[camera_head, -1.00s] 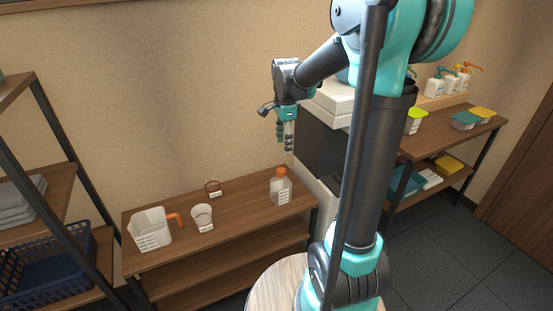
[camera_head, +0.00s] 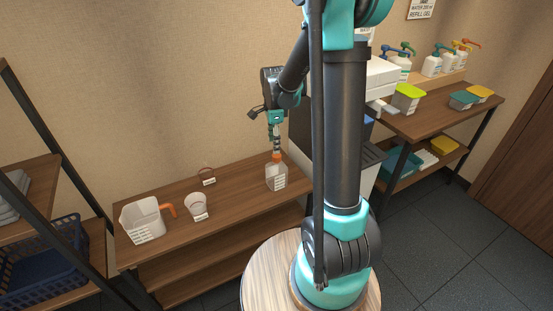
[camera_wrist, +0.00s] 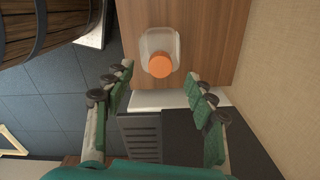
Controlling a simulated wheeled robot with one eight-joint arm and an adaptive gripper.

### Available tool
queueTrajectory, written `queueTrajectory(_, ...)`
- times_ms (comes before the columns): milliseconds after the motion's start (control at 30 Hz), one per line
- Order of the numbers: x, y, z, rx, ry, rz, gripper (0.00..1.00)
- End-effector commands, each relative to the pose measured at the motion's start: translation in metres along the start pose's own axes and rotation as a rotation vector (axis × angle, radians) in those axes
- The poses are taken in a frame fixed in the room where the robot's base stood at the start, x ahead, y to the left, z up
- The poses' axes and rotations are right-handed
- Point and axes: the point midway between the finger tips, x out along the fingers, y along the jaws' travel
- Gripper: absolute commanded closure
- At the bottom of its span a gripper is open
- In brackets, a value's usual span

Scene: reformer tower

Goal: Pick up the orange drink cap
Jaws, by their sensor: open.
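The orange drink cap (camera_head: 277,156) sits on top of a clear bottle (camera_head: 276,178) standing upright on the wooden bench near its right end. In the wrist view the cap (camera_wrist: 160,65) is seen from above, with the bottle's shoulders (camera_wrist: 172,41) around it. My gripper (camera_head: 276,148) points down just above the cap in the head view. In the wrist view my gripper (camera_wrist: 160,85) has its fingers spread wide, with the cap beyond and between the line of the fingertips. Nothing is held. Whether a finger touches the cap is not clear.
A white-and-dark machine (camera_head: 368,160) stands right of the bottle. The wall is close behind.

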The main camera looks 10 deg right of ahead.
Motion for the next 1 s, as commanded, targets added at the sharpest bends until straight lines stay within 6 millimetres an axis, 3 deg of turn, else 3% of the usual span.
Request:
queueTrajectory(233, 0.015, -0.001, -0.003, 0.001, 0.0, 0.0, 0.44)
queueTrajectory(567, 0.056, -0.004, -0.01, 0.0, 0.0, 0.0, 0.44)
queueTrajectory(867, 0.06, -0.003, -0.01, 0.0, 0.0, 0.0, 0.44)
queueTrajectory(1000, 0.06, -0.003, -0.01, 0.0, 0.0, 0.0, 0.59)
